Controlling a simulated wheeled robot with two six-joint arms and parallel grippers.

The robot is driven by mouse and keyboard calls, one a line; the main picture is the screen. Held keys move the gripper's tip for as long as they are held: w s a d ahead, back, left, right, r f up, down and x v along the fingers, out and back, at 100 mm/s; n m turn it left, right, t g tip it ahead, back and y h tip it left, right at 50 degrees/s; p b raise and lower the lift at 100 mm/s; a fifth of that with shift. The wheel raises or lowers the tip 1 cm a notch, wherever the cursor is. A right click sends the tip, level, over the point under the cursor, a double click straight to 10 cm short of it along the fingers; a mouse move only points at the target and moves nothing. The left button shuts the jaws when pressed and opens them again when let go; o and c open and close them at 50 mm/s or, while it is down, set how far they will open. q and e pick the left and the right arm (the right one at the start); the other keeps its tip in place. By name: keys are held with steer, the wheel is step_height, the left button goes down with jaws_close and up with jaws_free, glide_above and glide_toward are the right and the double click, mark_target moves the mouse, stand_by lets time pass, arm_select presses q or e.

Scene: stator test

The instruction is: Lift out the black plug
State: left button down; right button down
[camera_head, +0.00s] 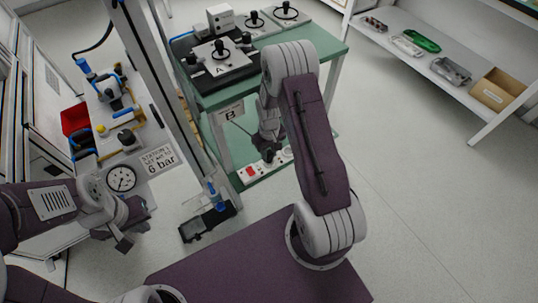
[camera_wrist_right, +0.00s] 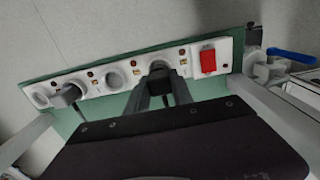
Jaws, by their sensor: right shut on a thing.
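The black plug (camera_wrist_right: 158,70) sits at a socket of the white power strip (camera_wrist_right: 125,76) in the right wrist view, beside the red switch. My right gripper (camera_wrist_right: 157,88) is shut on it, with the fingers covering part of the plug. I cannot tell whether its pins are still in the socket. In the head view my right gripper (camera_head: 269,152) reaches down to the strip (camera_head: 258,174), which lies low at the green table's base. My left gripper (camera_head: 125,243) hangs empty at the lower left, and its finger gap is unclear.
A second, grey plug (camera_wrist_right: 66,96) is in the strip further left. The green table (camera_head: 245,91) carries several fixtures above. A pressure gauge (camera_head: 121,178) and a white column stand at the left. The floor at right is clear up to a shelf (camera_head: 425,62).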

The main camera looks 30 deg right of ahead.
step_height(320, 180, up, 2)
steer(key=shift+r+p, duration=0.25)
steer(key=shift+p, duration=0.15)
steer(key=s+d+r+p, duration=0.3)
steer(key=s+r, duration=0.3)
steer(key=s, duration=0.5)
steer(key=shift+d, duration=0.55)
